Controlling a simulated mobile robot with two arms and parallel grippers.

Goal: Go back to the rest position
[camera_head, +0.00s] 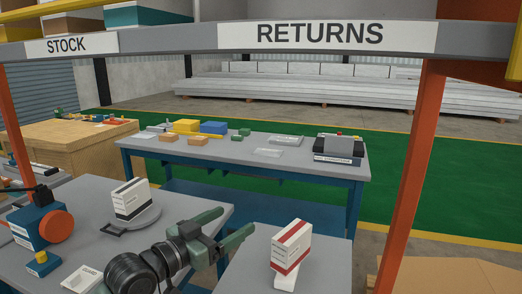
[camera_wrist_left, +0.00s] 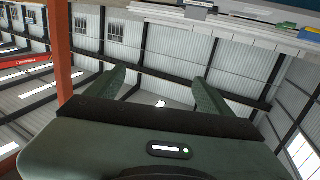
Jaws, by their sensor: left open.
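My left gripper (camera_head: 237,220) reaches in from the bottom of the head view, over the gap between the two near grey tables. Its two green fingers are apart, with nothing between them. In the left wrist view the open fingers (camera_wrist_left: 158,75) frame only the hall's roof and wall. My right gripper is not in view.
A blue device with an orange disc (camera_head: 40,225) stands at the left. A long table (camera_head: 240,145) with yellow, blue and green parts is behind. An orange post (camera_head: 408,180) rises at the right, under the RETURNS beam (camera_head: 328,35). Green floor lies beyond.

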